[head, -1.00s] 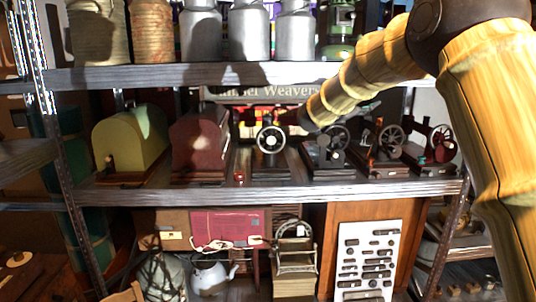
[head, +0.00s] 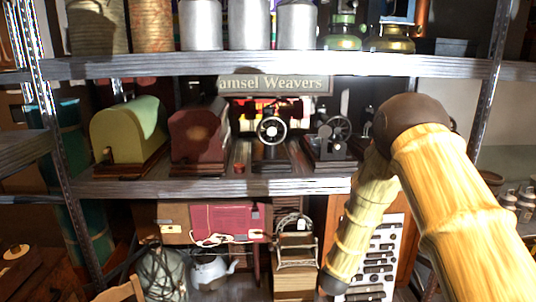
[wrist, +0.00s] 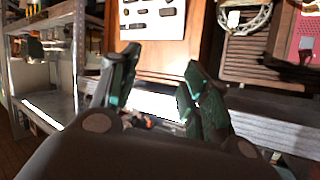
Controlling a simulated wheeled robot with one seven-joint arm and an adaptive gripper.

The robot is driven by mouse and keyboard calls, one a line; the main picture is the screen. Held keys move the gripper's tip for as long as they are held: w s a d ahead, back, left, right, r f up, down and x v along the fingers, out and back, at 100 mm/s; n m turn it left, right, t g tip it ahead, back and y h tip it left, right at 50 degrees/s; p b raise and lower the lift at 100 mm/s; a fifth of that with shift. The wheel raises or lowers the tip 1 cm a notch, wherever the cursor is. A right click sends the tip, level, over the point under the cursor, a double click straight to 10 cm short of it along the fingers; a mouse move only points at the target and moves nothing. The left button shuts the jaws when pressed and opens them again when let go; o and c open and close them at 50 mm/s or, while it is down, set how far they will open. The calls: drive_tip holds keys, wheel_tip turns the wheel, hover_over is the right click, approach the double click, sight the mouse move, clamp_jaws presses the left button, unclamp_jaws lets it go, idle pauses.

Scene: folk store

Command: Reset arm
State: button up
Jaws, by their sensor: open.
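My gripper (wrist: 157,95) shows in the wrist view with its two dark green fingers spread apart and nothing between them. It faces the lower part of a shelf unit, with a wooden cabinet bearing a white panel (wrist: 152,20) beyond it. In the head view my arm bends downward at the right, in front of the shelf unit, and the gripper itself is hidden or too dark to make out. The white panel (head: 385,245) is partly covered by my arm there.
The middle shelf (head: 210,187) holds a green domed case (head: 130,130), a dark red domed case (head: 200,138) and sewing machines (head: 271,140). Metal canisters (head: 250,25) and lanterns stand on the top shelf. A white kettle (head: 212,272) sits below. Open space shows before the shelves.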

drive_tip(key=s+a+f+n+g+y+b, duration=0.2)
drive_tip(key=s+f+n+g+y, duration=0.3)
drive_tip(key=s+f, duration=1.95)
drive_tip(key=s+a+f+g, duration=0.1)
drive_tip(key=s+g, duration=0.1)
drive_tip(key=s, duration=0.8)
drive_tip(key=s+f+n+g+y, duration=0.1)
drive_tip(key=s+g, duration=0.1)
drive_tip(key=s, duration=0.8)
drive_tip(key=s+a+f+n+g, duration=0.1)
drive_tip(key=s+g, duration=0.2)
drive_tip(key=s, duration=0.7)
drive_tip(key=shift+s+a+f+b, duration=0.25)
drive_tip(key=shift+a+f+b, duration=0.05)
drive_tip(key=shift+f+b, duration=0.1)
